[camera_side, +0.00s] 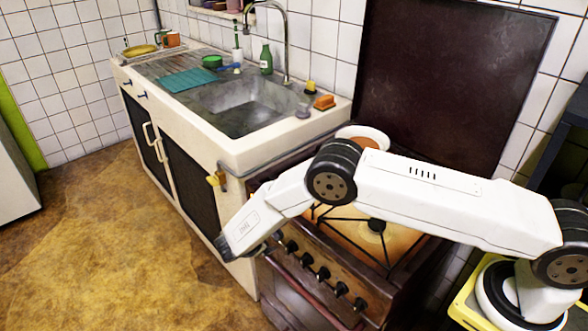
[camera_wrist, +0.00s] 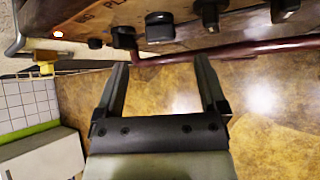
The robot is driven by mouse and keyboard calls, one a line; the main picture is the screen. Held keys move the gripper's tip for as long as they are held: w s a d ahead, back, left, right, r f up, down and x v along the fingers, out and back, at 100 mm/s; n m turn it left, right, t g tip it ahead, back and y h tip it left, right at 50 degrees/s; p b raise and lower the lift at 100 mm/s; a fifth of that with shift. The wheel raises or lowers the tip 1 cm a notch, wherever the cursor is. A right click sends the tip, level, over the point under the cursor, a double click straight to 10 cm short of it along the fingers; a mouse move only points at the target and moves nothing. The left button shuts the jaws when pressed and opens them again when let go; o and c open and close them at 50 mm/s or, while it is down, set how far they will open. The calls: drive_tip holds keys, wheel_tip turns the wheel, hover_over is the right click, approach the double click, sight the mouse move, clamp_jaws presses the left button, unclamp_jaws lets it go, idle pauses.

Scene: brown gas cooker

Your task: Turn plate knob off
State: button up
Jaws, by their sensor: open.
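The brown cooker's front panel (camera_side: 335,270) carries a row of several black knobs. In the wrist view, one knob (camera_wrist: 160,27) sits just beyond the gap between my fingers, with another knob (camera_wrist: 123,37) to its left and a third (camera_wrist: 208,14) to its right. The lettering is too small to tell which is the plate knob. My gripper (camera_wrist: 161,66) is open and empty, its fingertips apart from the knobs. In the side view my gripper (camera_side: 238,247) is at the cooker's left front corner, and the leftmost knobs are partly hidden near it.
A dark red rail (camera_wrist: 240,48) runs below the knobs, close to my fingertips. A small lit lamp (camera_wrist: 57,34) shows at the panel's left end. The sink unit (camera_side: 185,165) adjoins the cooker on the left. The brown floor (camera_side: 95,240) in front is clear.

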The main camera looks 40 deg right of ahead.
sight(275, 236)
drive_tip(key=shift+x, duration=3.4)
clamp_jaws()
